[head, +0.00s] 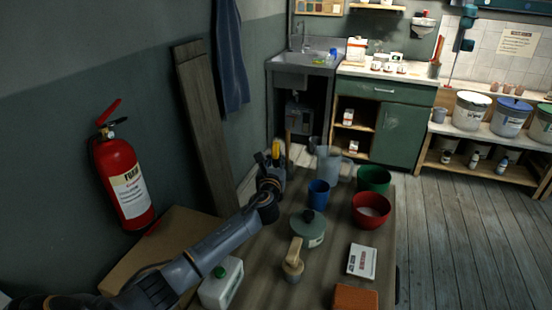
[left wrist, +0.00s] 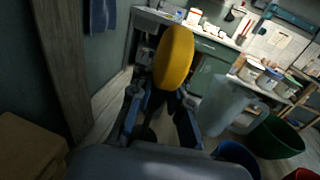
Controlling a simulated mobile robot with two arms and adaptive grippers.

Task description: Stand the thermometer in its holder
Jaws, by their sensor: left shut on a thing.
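My left gripper (head: 275,160) is shut on a yellow thing, likely the thermometer (head: 276,149), over the far left end of the table. In the left wrist view, the thermometer's rounded yellow top (left wrist: 173,58) rises large above the fingers of the left gripper (left wrist: 160,108). Its lower part is hidden between and below the fingers. It looks roughly upright and clear of the table items. I cannot pick out its holder for certain; it may be hidden behind the gripper. My right gripper is not in view.
Right of the gripper stand a translucent jug (head: 328,166), a blue cup (head: 318,194), a green bucket (head: 373,180) and a red bowl (head: 371,212). Nearer are a lidded green pot (head: 308,230), a wooden-handled tool (head: 293,262) and a white bottle (head: 221,284). A plank (head: 204,125) leans at left.

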